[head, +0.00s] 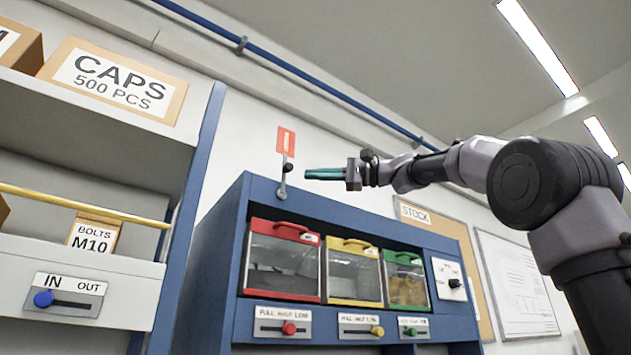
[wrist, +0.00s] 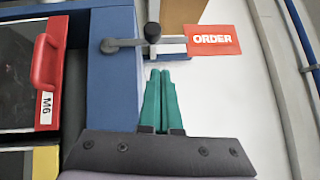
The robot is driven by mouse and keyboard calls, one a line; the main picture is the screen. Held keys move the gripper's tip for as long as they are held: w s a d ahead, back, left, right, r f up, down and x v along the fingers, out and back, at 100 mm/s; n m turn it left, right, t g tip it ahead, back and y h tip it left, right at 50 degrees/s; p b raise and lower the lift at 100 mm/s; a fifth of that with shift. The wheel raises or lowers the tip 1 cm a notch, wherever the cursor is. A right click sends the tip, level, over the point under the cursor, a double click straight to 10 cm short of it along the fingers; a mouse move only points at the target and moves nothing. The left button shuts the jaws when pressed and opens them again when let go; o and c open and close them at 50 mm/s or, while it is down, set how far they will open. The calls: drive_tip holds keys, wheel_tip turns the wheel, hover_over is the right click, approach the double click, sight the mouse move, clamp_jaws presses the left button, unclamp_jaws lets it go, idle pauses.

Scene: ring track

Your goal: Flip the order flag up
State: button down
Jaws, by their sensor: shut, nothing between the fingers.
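The order flag (head: 286,141) is a red plate on a grey lever above the top left of the blue cabinet. It stands up against the wall in the head view. In the wrist view, the red ORDER plate (wrist: 213,40) points right, in line with its lever (wrist: 125,44), away from the cabinet. A dark knob (head: 287,168) sits on the lever; it also shows in the wrist view (wrist: 152,32). My gripper (head: 308,174) has teal fingers, closed together and empty. Its tips (wrist: 165,70) are just right of the knob in the head view, seemingly apart from it.
The blue cabinet (head: 238,212) holds red, yellow and green lidded bins below my gripper. A shelf unit (head: 80,135) with boxes stands at left. A stock board (head: 462,240) hangs at right. The wall around the flag is clear.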

drive_tip(key=r+v, duration=0.1)
drive_tip(key=v, duration=0.9)
drive_tip(key=d+f+m+t+h, duration=0.2)
drive_tip(key=f+h, duration=0.2)
drive_tip(key=f, duration=0.8)
drive_tip(key=d+f+m+t+h, duration=0.15)
drive_tip(key=f+h, duration=0.25)
drive_tip(key=f, duration=0.8)
drive_tip(key=s+d+f+n+h, duration=0.1)
drive_tip(key=s+d+f+h, duration=0.2)
drive_tip(key=f, duration=0.7)
drive_tip(key=s+d+f+n+h, duration=0.1)
drive_tip(key=s+d+f+h, duration=0.2)
drive_tip(key=f, duration=0.7)
drive_tip(key=s+d+f+n+h, duration=0.1)
drive_tip(key=s+d+f, duration=0.3)
drive_tip(key=f, duration=0.6)
drive_tip(key=shift+s+d+h, duration=0.4)
drive_tip(key=shift+s+h, duration=0.05)
drive_tip(key=shift+h, duration=0.45)
